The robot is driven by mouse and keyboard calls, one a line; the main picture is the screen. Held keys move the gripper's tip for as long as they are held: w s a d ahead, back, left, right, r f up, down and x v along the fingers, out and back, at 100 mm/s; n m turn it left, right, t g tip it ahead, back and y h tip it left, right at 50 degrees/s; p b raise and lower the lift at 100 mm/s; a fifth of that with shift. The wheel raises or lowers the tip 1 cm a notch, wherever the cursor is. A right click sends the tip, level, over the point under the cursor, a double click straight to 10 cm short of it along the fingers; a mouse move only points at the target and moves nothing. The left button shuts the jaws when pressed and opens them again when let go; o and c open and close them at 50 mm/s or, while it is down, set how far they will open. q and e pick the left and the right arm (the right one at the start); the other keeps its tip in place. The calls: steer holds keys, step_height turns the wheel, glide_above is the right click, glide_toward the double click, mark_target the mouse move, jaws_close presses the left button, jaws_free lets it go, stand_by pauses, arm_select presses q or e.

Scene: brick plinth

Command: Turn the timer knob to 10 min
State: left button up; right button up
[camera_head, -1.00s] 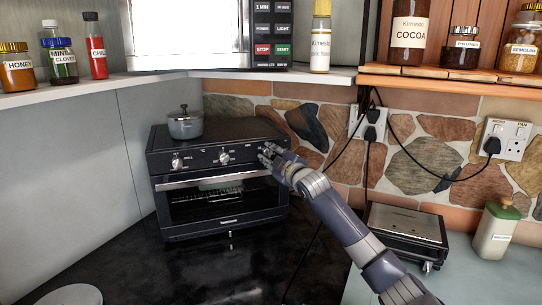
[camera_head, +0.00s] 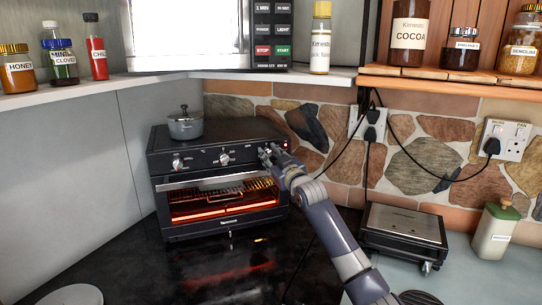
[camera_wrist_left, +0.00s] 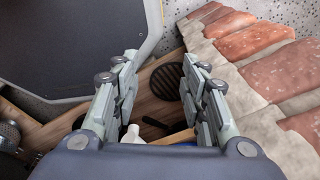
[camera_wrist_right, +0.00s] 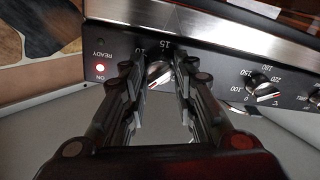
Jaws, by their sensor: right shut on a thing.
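The black toaster oven (camera_head: 230,132) stands on the dark counter, its inside glowing orange. Its timer knob (camera_wrist_right: 159,74) is the one closest to the lit red ON light (camera_wrist_right: 99,68); marks 10 and 15 show beside it in the right wrist view. My right gripper (camera_head: 268,155) is at the right end of the oven's control panel; in the right wrist view its fingers (camera_wrist_right: 158,66) are closed on both sides of the knob. The knob's pointer setting is hard to read. My left gripper (camera_wrist_left: 160,60) is open and empty, seen only in the left wrist view.
A small grey pot (camera_head: 186,127) stands on the oven. The temperature knob (camera_head: 224,157) and a further knob (camera_head: 177,162) are left of my gripper. The microwave shelf overhangs behind.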

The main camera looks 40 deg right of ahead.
steer(key=m+p, duration=0.1)
steer(key=m, duration=0.3)
steer(key=shift+h, duration=0.4)
steer(key=m+p, duration=0.1)
steer(key=m, duration=0.3)
steer(key=shift+h, duration=0.4)
steer(key=m+p, duration=0.3)
steer(key=m, duration=0.3)
steer(key=shift+a+h, duration=0.1)
steer(key=shift+h, duration=0.3)
steer(key=shift+m+g+h+p, duration=0.35)
steer(key=shift+m+p, duration=0.45)
steer(key=shift+m, duration=1)
steer(key=shift+f, duration=0.1)
steer(key=o, duration=0.8)
steer(key=shift+w, duration=0.1)
